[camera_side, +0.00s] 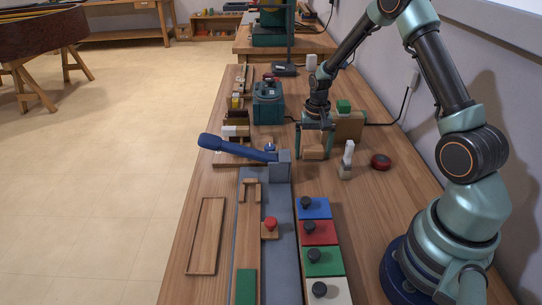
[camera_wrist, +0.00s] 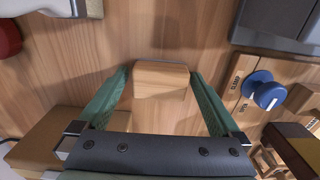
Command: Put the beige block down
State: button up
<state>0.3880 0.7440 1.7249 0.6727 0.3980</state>
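The beige block (camera_wrist: 161,78) is a light wooden piece between the two green fingers of my gripper (camera_wrist: 160,82) in the wrist view. The fingertips meet its left and right sides, so my gripper is shut on it. In the side view the block (camera_side: 313,153) shows low between the fingers of my gripper (camera_side: 314,150), over the wooden bench (camera_side: 210,195). It is at or just above the bench top; I cannot tell whether it touches.
A blue lever (camera_side: 235,148) on a grey mount stands left of my gripper. A small upright pale piece (camera_side: 347,160) and a red round button (camera_side: 381,161) stand to the right. A tan box (camera_side: 348,127) is behind. Coloured keys with black knobs (camera_side: 320,233) lie in front.

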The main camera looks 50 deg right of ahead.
aim_at(313, 148)
notch_tip(313, 148, up, 12)
jog(key=r, duration=0.1)
jog(key=s+a+r+n+t, duration=0.2)
jog(key=s+a+r+n, duration=0.2)
jog(key=a, duration=0.4)
jog(key=s+a+r+n+t, duration=0.3)
jog(key=s+a+r+n, duration=0.1)
jog(key=s+a+r, duration=0.3)
jog(key=shift+s+a+r+n, duration=0.15)
jog(key=shift+a+r+n, duration=0.15)
jog(key=shift+a+r, duration=0.2)
jog(key=shift+s+a+f+t, duration=0.1)
jog(key=shift+s+a+t, duration=0.1)
jog(key=shift+s+t, duration=0.1)
jog(key=shift+c, duration=0.3)
jog(key=shift+s+a, duration=0.1)
jog(key=shift+c, duration=1.1)
